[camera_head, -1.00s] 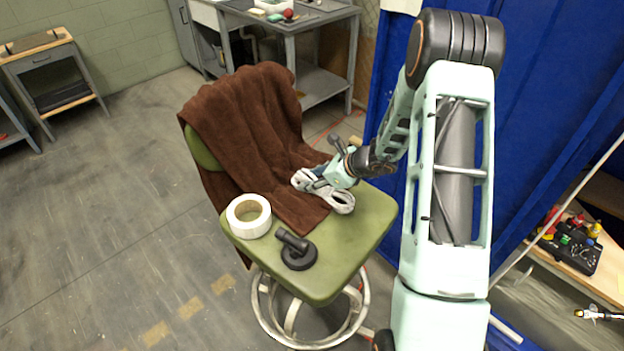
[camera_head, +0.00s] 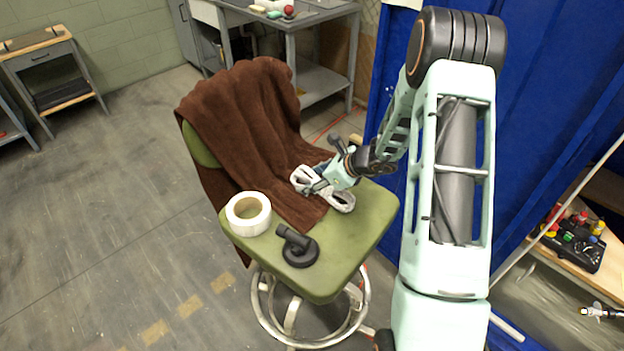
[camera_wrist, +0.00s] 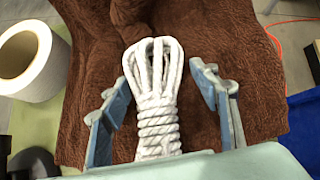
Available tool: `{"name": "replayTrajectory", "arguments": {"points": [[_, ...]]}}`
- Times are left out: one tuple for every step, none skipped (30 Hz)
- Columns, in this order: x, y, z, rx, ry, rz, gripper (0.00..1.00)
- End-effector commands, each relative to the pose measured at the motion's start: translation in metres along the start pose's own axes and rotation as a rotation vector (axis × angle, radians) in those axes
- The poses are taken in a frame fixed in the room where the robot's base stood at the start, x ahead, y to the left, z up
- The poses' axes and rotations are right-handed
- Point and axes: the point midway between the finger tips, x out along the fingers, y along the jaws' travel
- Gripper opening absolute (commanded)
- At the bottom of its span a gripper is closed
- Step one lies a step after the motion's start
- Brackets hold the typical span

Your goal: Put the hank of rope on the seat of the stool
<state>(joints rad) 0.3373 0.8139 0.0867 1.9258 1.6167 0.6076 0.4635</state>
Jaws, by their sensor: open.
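The hank of white rope (camera_head: 340,203) lies at the stool's seat, on or against the edge of a brown towel; the wrist view shows its loops and wound middle (camera_wrist: 157,132). The stool (camera_head: 352,240) has a green seat and a backrest draped with the towel. My gripper (camera_head: 322,185) is low over the seat at the hank. In the wrist view my gripper (camera_wrist: 163,80) is open, one finger on each side of the hank, with gaps showing between fingers and rope. The hank's near end is hidden behind my gripper.
The brown towel (camera_head: 255,130) covers the backrest and part of the seat. A white tape roll (camera_head: 249,214) and a black handled object (camera_head: 298,247) sit at the seat's front left. The right part of the seat is bare. A blue curtain (camera_head: 540,110) hangs behind my arm.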

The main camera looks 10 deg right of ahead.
Motion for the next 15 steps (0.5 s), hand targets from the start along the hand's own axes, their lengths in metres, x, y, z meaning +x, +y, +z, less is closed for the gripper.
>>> {"name": "replayTrajectory", "arguments": {"points": [[-0.002,-0.001,0.002,-0.001,-0.001,-0.001,0.56],[-0.003,-0.001,0.003,-0.001,-0.001,-0.001,0.56],[-0.004,-0.001,0.005,-0.001,-0.002,-0.001,0.56],[-0.006,-0.001,0.007,-0.001,-0.002,-0.001,0.56],[-0.008,-0.002,0.009,-0.001,-0.002,-0.001,0.56],[-0.01,-0.002,0.011,-0.001,-0.002,-0.001,0.56],[-0.012,-0.002,0.013,-0.001,-0.002,-0.001,0.56],[-0.016,-0.003,0.014,-0.001,-0.002,-0.003,0.56],[-0.025,-0.004,0.011,-0.002,-0.002,-0.007,0.56],[-0.032,-0.004,0.01,-0.001,-0.002,-0.007,0.56],[-0.039,-0.004,0.011,-0.001,-0.003,-0.008,0.56],[-0.048,-0.004,0.011,-0.002,-0.003,-0.006,0.56],[-0.055,-0.004,0.011,-0.002,-0.004,-0.008,0.56],[-0.062,-0.004,0.011,-0.002,-0.003,-0.007,0.56],[-0.071,-0.004,0.011,-0.001,-0.004,-0.007,0.56]]}}
